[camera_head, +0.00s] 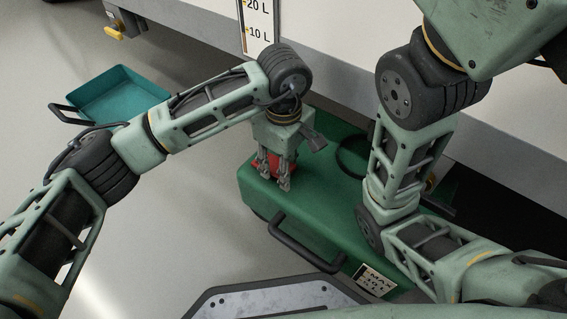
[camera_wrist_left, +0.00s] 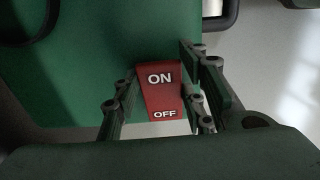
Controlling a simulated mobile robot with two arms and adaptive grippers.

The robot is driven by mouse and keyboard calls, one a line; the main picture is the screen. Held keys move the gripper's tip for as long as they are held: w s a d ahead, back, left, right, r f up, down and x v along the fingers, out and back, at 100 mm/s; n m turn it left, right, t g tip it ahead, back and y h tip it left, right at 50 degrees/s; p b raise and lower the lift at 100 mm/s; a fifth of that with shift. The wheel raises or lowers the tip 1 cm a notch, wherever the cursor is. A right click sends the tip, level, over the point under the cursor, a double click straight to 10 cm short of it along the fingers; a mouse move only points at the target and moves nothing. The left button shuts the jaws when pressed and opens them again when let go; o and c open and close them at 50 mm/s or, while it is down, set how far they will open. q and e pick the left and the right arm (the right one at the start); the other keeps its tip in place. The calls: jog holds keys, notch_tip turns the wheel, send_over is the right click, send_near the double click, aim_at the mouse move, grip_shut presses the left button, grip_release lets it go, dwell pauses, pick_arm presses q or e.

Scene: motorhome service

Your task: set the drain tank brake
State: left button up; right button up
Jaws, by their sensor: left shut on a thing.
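The green drain tank (camera_head: 300,212) lies on the floor beside the motorhome, with a dark handle (camera_head: 300,247) at its near side. Its red brake lever (camera_wrist_left: 163,88), marked ON and OFF, shows in the left wrist view; in the head view the red part (camera_head: 265,163) is mostly hidden behind my gripper. My left gripper (camera_head: 275,184) points down at the tank top and is shut on the red lever; its fingers stand on both sides of it in the left wrist view (camera_wrist_left: 160,108).
A teal tray (camera_head: 118,92) with a dark handle sits on the floor at the left. The motorhome wall with a litre scale (camera_head: 258,22) rises behind the tank. A MAX label (camera_head: 375,281) is on the tank's near right.

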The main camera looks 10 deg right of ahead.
dwell(0.3)
pick_arm(q)
jog(key=o, duration=1.2)
notch_tip(320, 180, up, 12)
